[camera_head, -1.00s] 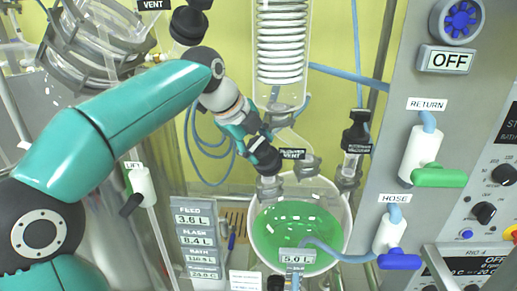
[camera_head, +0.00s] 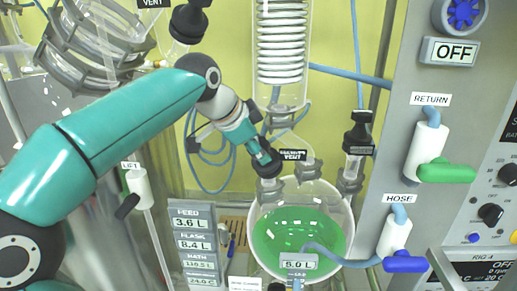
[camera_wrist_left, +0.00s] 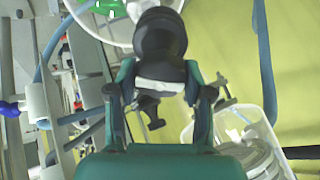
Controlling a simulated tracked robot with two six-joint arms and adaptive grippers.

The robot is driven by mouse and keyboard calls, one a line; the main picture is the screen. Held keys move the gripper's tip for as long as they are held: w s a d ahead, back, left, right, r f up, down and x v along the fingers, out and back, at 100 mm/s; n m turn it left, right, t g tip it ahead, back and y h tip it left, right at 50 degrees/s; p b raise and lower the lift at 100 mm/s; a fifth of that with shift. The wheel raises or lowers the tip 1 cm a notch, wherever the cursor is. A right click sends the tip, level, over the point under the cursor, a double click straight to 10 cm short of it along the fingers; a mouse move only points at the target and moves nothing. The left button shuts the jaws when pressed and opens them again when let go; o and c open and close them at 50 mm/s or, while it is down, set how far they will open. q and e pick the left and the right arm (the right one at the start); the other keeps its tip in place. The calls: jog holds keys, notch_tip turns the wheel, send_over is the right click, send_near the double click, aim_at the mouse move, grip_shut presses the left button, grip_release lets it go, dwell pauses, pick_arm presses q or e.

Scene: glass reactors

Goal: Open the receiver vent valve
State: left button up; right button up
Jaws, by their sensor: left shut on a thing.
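The receiver flask (camera_head: 340,246) is a round glass vessel with green liquid, at the lower centre of the head view. A vent label (camera_head: 292,155), partly covered by my gripper, sits above its necks. My left gripper (camera_head: 266,160) is at the flask's left neck. In the left wrist view, its two teal fingers (camera_wrist_left: 160,85) are shut on the black vent valve knob (camera_wrist_left: 160,35), one on each side. The gripper hides much of the knob in the head view. I cannot tell how far the valve is turned. My right gripper is not in view.
A glass coil condenser (camera_head: 283,50) stands above the flask. A second black-capped neck (camera_head: 358,138) is to the right. The panel at right has a green return handle (camera_head: 446,171) and a blue hose handle (camera_head: 405,262). Blue tubing loops behind my wrist.

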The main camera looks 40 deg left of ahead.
pick_arm(q)
jog(key=n, duration=0.4)
jog(key=shift+r, duration=0.1)
jog(key=shift+n+y+b, duration=0.35)
jog(key=shift+n+y, duration=0.15)
jog(key=shift+n, duration=1.4)
jog(key=o, duration=1.2)
jog(key=shift+c, duration=0.2)
jog(key=v, duration=1.2)
